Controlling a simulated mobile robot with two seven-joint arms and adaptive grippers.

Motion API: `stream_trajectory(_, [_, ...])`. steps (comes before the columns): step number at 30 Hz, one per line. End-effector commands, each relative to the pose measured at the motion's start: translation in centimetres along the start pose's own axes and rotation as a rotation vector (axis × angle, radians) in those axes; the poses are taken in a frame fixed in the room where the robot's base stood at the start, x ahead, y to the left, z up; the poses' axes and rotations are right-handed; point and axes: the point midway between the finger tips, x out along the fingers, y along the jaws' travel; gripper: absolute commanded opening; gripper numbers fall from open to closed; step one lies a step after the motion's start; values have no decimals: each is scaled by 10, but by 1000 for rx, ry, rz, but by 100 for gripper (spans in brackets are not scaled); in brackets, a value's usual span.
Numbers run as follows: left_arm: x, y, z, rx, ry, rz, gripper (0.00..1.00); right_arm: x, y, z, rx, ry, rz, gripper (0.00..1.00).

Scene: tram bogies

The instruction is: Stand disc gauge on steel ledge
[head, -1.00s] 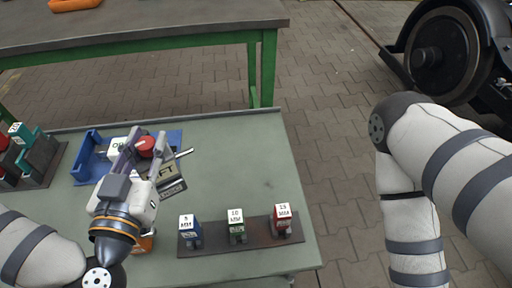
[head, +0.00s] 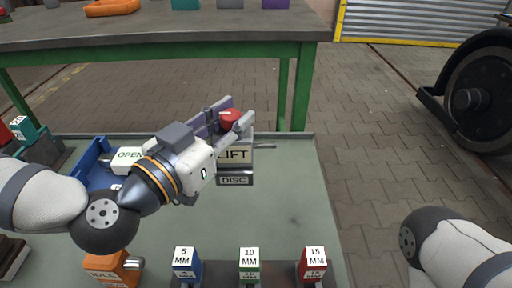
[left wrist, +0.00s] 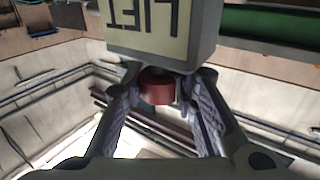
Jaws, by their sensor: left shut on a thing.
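My left gripper (head: 228,117) is shut on the red knob of the disc gauge. The gauge is a grey block with a cream LIFT label (head: 235,155) and a dark DISC label below it. It hangs upright over the far right part of the green-grey table; its clearance is hard to judge. In the left wrist view the red knob (left wrist: 157,88) is between the two fingers, and the gauge body (left wrist: 160,28) fills the top. I cannot tell for sure which surface is the steel ledge. My right gripper is out of view; only its arm shows.
Blue, green and red blocks marked 5 MM (head: 186,263), 10 MM (head: 249,265) and 15 MM (head: 314,264) stand along the near edge. A blue tray (head: 92,160) with an OPEN block is left. A dark-topped bench (head: 150,30) stands behind; a black wheel (head: 480,98) is right.

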Motion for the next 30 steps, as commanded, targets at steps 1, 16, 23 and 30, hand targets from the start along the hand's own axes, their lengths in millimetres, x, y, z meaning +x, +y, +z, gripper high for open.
stream_trajectory(1, [8, -2, 3, 1, 6, -1, 0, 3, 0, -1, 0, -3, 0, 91])
stream_trajectory(16, [89, -23, 67, -1, 3, -3, 0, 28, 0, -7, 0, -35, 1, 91])
stream_trajectory(23, [103, -27, 81, 0, 6, -2, 0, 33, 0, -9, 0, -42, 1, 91])
stream_trajectory(30, [106, -28, 116, -3, 3, -3, 0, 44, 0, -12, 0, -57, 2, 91])
